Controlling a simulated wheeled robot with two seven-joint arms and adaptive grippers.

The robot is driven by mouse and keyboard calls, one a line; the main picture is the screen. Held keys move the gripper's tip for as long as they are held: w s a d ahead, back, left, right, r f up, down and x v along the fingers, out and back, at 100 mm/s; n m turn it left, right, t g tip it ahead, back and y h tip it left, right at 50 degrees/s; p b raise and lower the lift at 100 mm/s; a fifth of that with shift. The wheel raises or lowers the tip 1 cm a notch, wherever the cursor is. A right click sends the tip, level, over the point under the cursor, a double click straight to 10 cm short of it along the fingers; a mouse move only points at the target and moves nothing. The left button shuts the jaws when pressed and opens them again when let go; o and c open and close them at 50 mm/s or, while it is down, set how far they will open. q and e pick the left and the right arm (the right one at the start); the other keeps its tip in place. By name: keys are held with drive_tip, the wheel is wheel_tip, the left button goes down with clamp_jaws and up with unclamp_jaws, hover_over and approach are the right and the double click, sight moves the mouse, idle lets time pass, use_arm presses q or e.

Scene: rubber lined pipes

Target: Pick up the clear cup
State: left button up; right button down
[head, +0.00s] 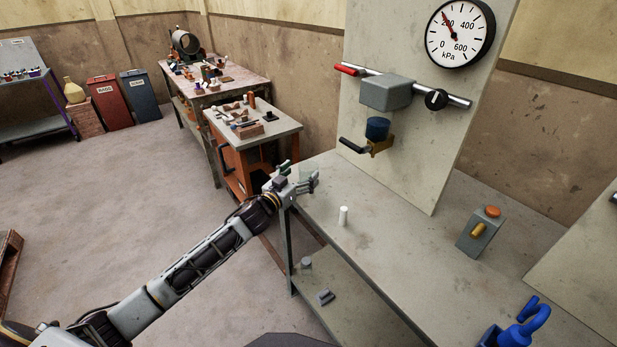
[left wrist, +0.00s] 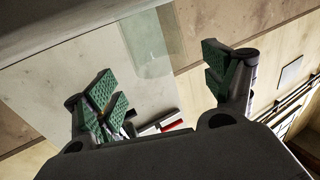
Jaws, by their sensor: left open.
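The clear cup (head: 308,170) is a faint, see-through greenish shape at the left end of the workbench, just beyond my left gripper (head: 298,177). In the left wrist view the cup (left wrist: 150,45) shows as a pale transparent cylinder ahead of the gap between my left gripper's green-padded fingers (left wrist: 160,82). The fingers are apart with nothing held between them. Whether the cup's near edge lies between the fingertips cannot be told. My right gripper is not in view.
Above stands a panel with a pressure gauge (head: 460,33) and a pipe with a red end (head: 347,69). Grey parts lie on the lower shelf (head: 345,310).

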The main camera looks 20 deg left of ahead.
sight(313, 163)
use_arm(q)
drive_tip(key=shift+w, duration=0.1)
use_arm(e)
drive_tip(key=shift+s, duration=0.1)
use_arm(q)
drive_tip(key=shift+w, duration=0.2)
drive_tip(key=shift+w+d+f, duration=0.1)
drive_tip(key=shift+w+f, duration=0.05)
drive_tip(key=shift+w, duration=0.25)
drive_tip(key=shift+w+d+f, duration=0.1)
drive_tip(key=shift+w+f, duration=0.05)
drive_tip(key=shift+w, duration=0.25)
drive_tip(key=shift+x, duration=1.15)
drive_tip(key=shift+w+d+f, duration=0.1)
drive_tip(key=shift+w, duration=0.2)
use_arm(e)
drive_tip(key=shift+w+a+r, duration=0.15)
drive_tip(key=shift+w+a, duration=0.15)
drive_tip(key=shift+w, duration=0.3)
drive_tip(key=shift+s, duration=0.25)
use_arm(q)
drive_tip(key=c, duration=1.1)
